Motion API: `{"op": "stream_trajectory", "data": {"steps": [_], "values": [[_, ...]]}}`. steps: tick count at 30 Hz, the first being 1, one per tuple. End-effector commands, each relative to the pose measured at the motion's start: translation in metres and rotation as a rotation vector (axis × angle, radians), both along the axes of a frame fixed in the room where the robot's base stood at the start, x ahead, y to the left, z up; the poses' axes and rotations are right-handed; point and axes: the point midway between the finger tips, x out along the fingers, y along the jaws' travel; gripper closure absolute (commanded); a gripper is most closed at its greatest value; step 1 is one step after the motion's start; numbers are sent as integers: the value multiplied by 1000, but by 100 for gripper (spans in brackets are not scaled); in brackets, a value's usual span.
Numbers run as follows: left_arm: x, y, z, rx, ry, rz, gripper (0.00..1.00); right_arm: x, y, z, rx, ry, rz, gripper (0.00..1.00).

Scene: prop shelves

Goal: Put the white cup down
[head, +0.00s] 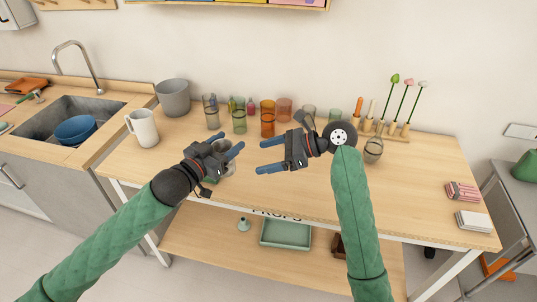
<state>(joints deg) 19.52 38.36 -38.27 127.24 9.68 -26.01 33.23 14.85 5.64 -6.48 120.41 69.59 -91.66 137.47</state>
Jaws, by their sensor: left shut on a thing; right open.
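My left gripper (229,157) is over the left-middle part of the wooden table (290,197), its blue fingers pointing right. It is shut on a pale cup (228,168), taken to be the white cup. The gripper hides much of the cup, and I cannot tell whether its base touches the tabletop. My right gripper (265,156) is open and empty to the right of it, its blue fingers pointing left with a gap between the two grippers.
A white jug (144,128) and grey pot (173,97) stand left. Coloured glasses, including an orange one (268,118), line the back.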

Motion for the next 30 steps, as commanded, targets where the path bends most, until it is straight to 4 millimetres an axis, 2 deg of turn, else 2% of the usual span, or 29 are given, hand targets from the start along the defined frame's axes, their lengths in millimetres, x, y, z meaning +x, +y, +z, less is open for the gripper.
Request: {"op": "stream_trajectory", "data": {"steps": [7, 24, 30], "values": [[0, 0, 0, -1, -1, 0, 72, 3, 17, -5, 3, 11, -5, 18], [0, 0, 0, -1, -1, 0, 72, 16, 95, -38, 1, 9, -4, 18], [0, 0, 0, -1, -1, 0, 72, 18, 107, -43, 0, 8, -4, 18]]}}
